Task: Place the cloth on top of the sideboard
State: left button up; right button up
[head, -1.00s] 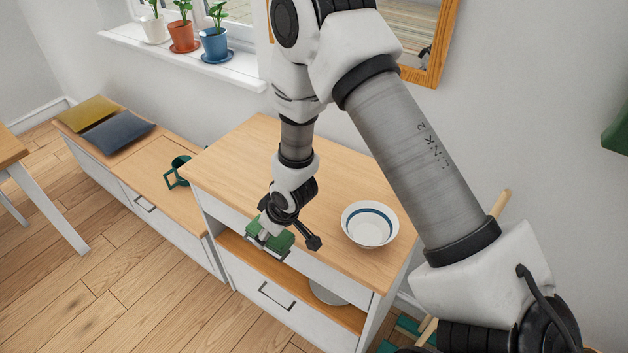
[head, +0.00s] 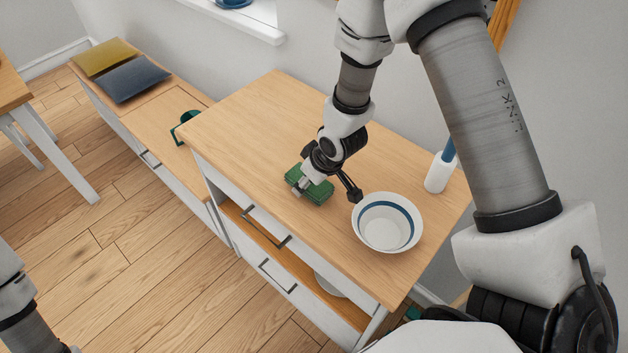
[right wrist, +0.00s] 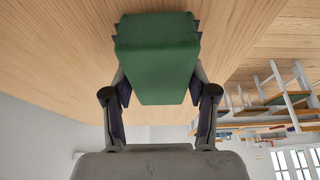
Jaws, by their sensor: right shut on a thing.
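The cloth (head: 316,190) is a green folded block. My right gripper (head: 303,186) is shut on it, over the sideboard top (head: 262,112), left of the bowl. In the right wrist view the cloth (right wrist: 156,55) sits between the two fingers (right wrist: 160,100), with the wooden surface close beyond it. I cannot tell whether the cloth touches the top. The sideboard is white with a light wood top, a drawer and an open shelf. My left arm shows at the lower left edge of the head view, but its gripper is out of frame.
A white bowl with a blue band (head: 386,222) stands on the sideboard close to the cloth. A white and blue upright object (head: 440,170) stands at the back right. The top's left half is clear.

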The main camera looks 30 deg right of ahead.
jog(key=shift+a+f, duration=0.1)
jog(key=shift+w+d+f, duration=0.2)
jog(key=shift+d, duration=0.05)
jog(key=o, duration=1.1)
jog(key=shift+s+d, duration=0.1)
jog(key=shift+a+r, duration=0.1)
jog(key=shift+a, duration=0.1)
jog(key=v, duration=1.2)
jog(key=shift+p, duration=0.35)
jog(key=shift+d, duration=0.15)
